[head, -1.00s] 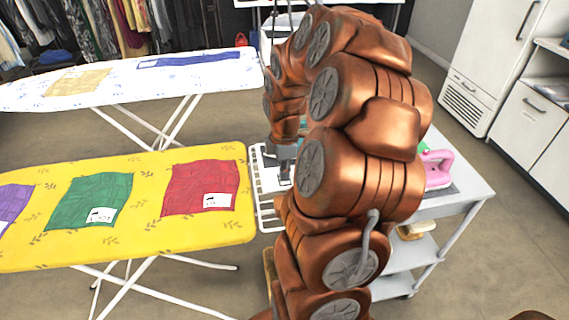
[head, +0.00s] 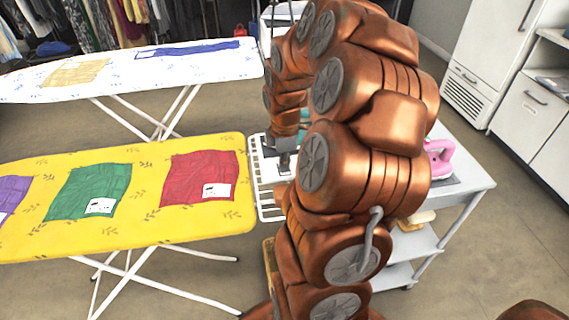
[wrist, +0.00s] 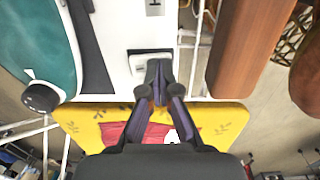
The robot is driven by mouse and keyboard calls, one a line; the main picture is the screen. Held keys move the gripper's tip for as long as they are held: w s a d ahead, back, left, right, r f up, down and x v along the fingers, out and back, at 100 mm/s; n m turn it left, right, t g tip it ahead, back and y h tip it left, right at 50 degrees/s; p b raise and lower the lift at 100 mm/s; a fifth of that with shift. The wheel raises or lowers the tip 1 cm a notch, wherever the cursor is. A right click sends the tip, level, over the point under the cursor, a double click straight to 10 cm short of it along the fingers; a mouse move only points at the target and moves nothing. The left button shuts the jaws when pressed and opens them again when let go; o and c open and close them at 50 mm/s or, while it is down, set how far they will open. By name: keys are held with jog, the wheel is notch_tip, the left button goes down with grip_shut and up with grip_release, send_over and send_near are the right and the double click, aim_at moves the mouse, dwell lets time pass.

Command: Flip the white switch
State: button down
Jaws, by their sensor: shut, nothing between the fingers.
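A white switch (wrist: 139,66) in a dark surround sits on a white panel (wrist: 120,20) in the wrist view. My gripper (wrist: 158,66) is shut and empty, with its fingertips at the right side of the switch and partly covering it. I cannot tell whether the tips touch it. In the head view my gripper (head: 284,166) points down beside the white rack, and my arm hides the switch.
A teal iron (wrist: 38,45) lies left of the switch. The yellow ironing board (head: 150,230) with folded cloths stands left of the grey cart (head: 470,185), which carries a pink iron (head: 439,158). A white wire rack (head: 268,206) lies between them.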

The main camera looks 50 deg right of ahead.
jog(key=shift+w+d+r, duration=0.3)
jog(key=shift+w+d, duration=0.1)
jog(key=shift+w, duration=0.2)
jog(key=shift+r, duration=0.1)
notch_tip(320, 180, up, 14)
jog(key=s+a, duration=0.1)
jog(key=shift+s, duration=0.25)
jog(key=shift+a, duration=0.15)
dwell(0.6)
